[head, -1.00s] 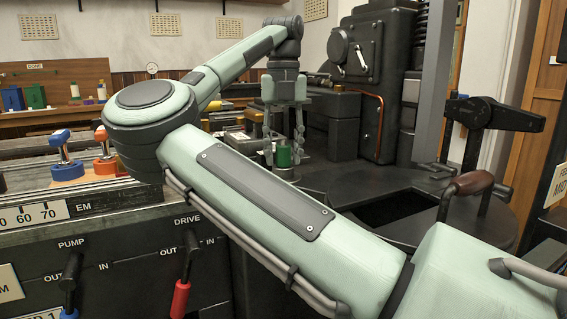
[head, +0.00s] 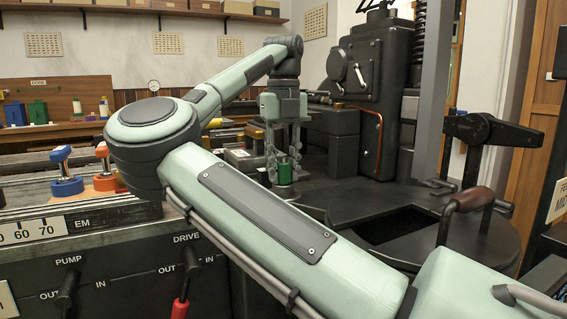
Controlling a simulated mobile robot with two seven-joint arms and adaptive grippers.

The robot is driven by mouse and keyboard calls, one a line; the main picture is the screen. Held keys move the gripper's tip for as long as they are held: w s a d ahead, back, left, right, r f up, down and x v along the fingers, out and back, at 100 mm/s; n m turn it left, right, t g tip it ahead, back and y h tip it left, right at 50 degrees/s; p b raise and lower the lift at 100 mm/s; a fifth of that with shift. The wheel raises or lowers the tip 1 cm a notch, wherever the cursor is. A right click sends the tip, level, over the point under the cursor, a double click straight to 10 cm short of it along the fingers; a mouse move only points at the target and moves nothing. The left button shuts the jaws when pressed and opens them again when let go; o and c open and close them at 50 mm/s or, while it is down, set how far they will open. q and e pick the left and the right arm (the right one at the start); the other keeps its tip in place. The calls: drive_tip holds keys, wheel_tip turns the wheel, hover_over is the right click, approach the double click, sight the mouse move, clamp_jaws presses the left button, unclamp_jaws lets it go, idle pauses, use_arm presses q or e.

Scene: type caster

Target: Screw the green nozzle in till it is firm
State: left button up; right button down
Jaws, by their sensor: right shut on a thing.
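The green nozzle (head: 284,172) is a short green cylinder standing upright on a round grey seat (head: 284,190) on the dark machine top. My right gripper (head: 284,158) points straight down over it, with its fingers on both sides of the nozzle, shut on it. How deep the nozzle sits in its seat is too small to tell. My right arm crosses the middle of the view and hides part of the machine. My left gripper is not in view.
A blue-topped piece (head: 66,172) and an orange-topped piece (head: 104,168) stand on the left ledge. A brown-handled lever (head: 468,200) rises at the right beside a dark opening (head: 400,225). A tall black machine (head: 365,90) stands behind my gripper.

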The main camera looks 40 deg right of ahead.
drive_tip(key=c, duration=1.6)
unclamp_jaws()
drive_tip(key=m, duration=0.4)
drive_tip(key=shift+p, duration=0.35)
drive_tip(key=shift+c, duration=0.2)
drive_tip(key=o, duration=0.5)
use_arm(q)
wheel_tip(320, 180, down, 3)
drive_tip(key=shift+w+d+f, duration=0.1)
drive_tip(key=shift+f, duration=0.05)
use_arm(e)
drive_tip(key=shift+r, duration=0.1)
